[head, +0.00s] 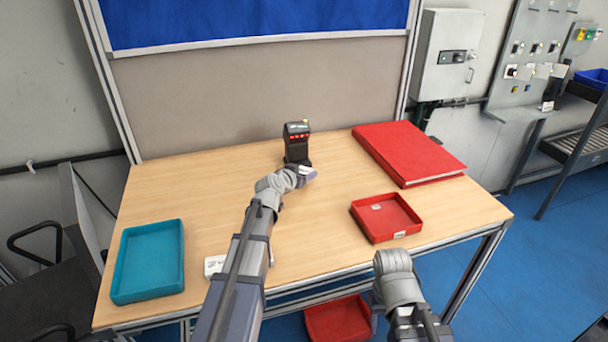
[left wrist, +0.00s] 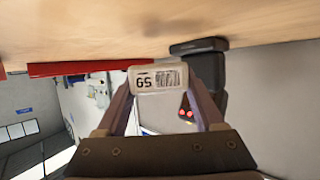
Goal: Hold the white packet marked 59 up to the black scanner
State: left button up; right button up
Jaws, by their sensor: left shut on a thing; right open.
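The black scanner (head: 297,148) stands upright at the back middle of the table, with red lights on its head. My left gripper (head: 305,172) is just in front of its base. In the left wrist view, which is upside down, my left gripper (left wrist: 160,88) is shut on the white packet marked 59 (left wrist: 143,82). The number and barcode face the wrist camera. The scanner (left wrist: 211,75) shows just behind and right of the packet; I cannot tell if they touch. My right gripper (head: 393,268) is open at the table's front edge, its fingertips mostly hidden.
A teal tray (head: 119,275) is at the left, and a small white item (head: 213,264) lies beside my left arm. A red tray (head: 366,228) with a small white item inside is at the right. A red bin (head: 338,320) is below.

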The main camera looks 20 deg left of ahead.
pick_arm(q)
jog(key=s+d+r+p, duration=0.7)
jog(key=s+r+p, duration=0.3)
jog(key=s, duration=0.1)
jog(key=shift+d, duration=0.15)
jog(key=shift+w, duration=0.1)
